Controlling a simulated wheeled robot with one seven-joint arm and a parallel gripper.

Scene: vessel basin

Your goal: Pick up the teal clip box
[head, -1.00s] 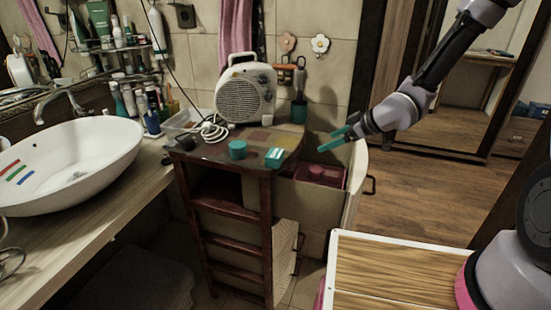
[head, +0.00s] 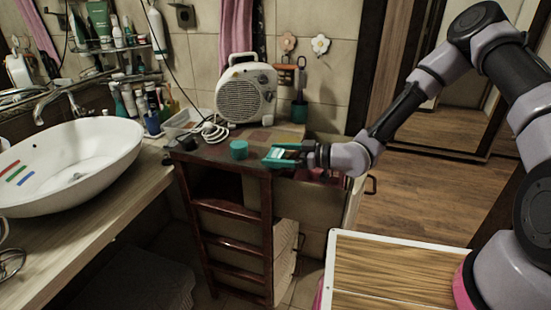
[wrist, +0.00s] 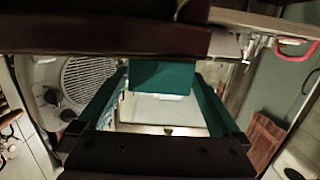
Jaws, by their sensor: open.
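The teal clip box (head: 281,155) lies on the front right part of the wooden stand's top (head: 215,152). In the head view it is partly covered by my gripper (head: 276,156), which has come in from the right. In the wrist view the box shows as a teal part (wrist: 161,76) and a pale part (wrist: 155,108) between the two teal fingers of my gripper (wrist: 163,95). The fingers are open, one on each side of the box. I cannot tell whether either finger touches it.
A round teal container (head: 238,149) stands just left of the box. A white heater (head: 246,98) with a coiled cable (head: 214,131) is behind. A washbasin (head: 75,160) is at the left. A wood-topped surface (head: 390,270) is at the lower right.

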